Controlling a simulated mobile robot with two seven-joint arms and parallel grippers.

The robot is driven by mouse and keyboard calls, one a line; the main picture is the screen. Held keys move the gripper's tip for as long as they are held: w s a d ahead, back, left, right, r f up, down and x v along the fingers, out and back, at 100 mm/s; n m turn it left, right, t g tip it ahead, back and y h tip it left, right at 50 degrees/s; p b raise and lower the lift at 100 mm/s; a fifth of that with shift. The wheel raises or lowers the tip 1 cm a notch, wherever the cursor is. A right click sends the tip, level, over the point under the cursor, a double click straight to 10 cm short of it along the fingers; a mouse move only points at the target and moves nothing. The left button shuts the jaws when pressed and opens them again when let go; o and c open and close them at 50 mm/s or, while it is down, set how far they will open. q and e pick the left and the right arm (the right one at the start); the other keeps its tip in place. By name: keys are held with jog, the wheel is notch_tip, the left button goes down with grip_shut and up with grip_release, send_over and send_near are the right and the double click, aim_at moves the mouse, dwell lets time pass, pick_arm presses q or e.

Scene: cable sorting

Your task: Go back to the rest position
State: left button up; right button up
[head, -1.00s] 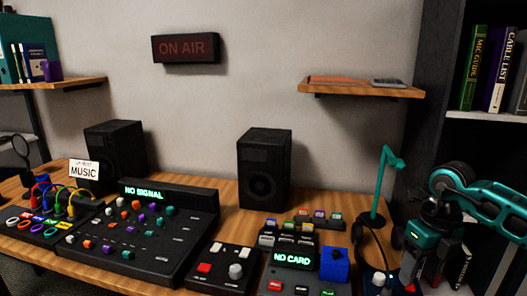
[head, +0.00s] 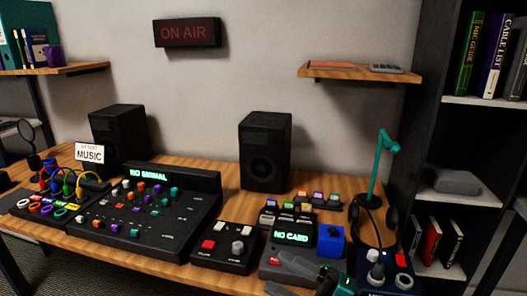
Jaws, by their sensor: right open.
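My right gripper (head: 277,273) is low in the head view, at the bottom edge right of centre. Its two dark fingers point left and are spread apart, with nothing visible between them. It shows in front of the lower part of the card device (head: 291,237) with the green "NO CARD" display and hides some of it. I cannot tell its exact height above the desk. My left gripper is out of view.
A mixer (head: 177,232) reading "NO SIGNAL" and a patch panel with coloured cables (head: 62,184) stand on the wooden desk. Speakers stand behind.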

jog(key=s+d+f+m+h, duration=0.4)
jog(key=f+m+h, duration=0.1)
jog(key=f+m, duration=0.2)
jog(key=s+d+f+m+h, duration=0.4)
jog(key=d+f+m+h, duration=0.1)
jog(key=f+m, duration=0.2)
jog(key=s+d+f+m+t+h, duration=0.1)
jog(key=s+d+f+m+h, duration=0.3)
jog(key=m, duration=0.5)
notch_tip(320, 180, down, 4)
jog(key=shift+s+d+r+h+p, duration=0.15)
jog(key=shift+s+d+h+p, duration=0.2)
jog(key=shift+h, duration=0.65)
jog(key=shift+w, duration=0.15)
